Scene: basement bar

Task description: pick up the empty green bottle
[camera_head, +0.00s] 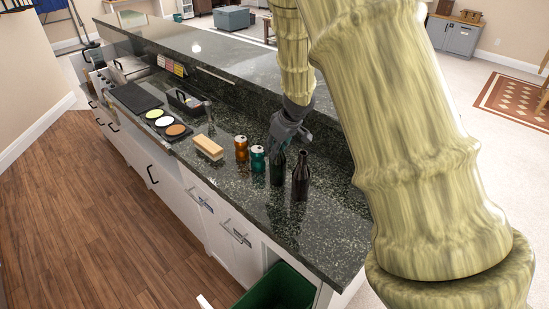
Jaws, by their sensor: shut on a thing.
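The green bottle (277,171) stands upright on the dark granite counter, beside a dark brown bottle (301,178) on its right. My gripper (281,146) reaches down from above and is shut on the green bottle's neck. The fingers partly hide the neck and top of the bottle. The base of the bottle appears to be at the counter surface; I cannot tell whether it is lifted slightly.
A teal can (257,159) and an orange can (241,148) stand left of the bottles. A wooden block-like brush (208,147), coloured discs (164,122) and a dark caddy (186,101) lie farther left. A raised bar ledge (228,60) runs behind. A green bin (279,287) is below the front edge.

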